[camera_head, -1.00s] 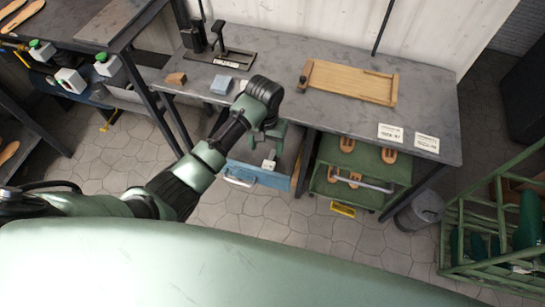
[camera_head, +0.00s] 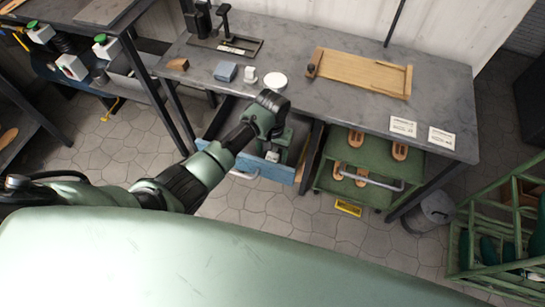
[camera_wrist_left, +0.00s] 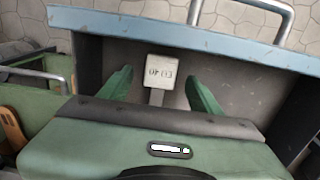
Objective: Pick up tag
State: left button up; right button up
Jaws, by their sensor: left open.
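The tag (camera_wrist_left: 162,65) is a small pale card with dark printed characters, lying in the open blue-fronted drawer (camera_wrist_left: 180,31). In the head view the tag (camera_head: 272,156) shows just beyond the fingertips, inside the drawer (camera_head: 276,172). My left gripper (camera_head: 277,150) points down into the drawer. In the left wrist view the green fingers of this gripper (camera_wrist_left: 160,82) are open, one on each side of the tag, with a gap to it on both sides. A grey strip extends from the tag towards the palm. My right gripper is out of view.
The grey workbench (camera_head: 300,100) above the drawer carries a blue block (camera_head: 226,72), a white round dish (camera_head: 276,81), a wooden board (camera_head: 360,73) and two printed cards. A green cart (camera_head: 385,163) with sandal soles stands right of the drawer.

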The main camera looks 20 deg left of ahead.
pick_arm(q)
jog(key=shift+f, duration=0.65)
grip_shut()
jog(key=shift+r, duration=0.15)
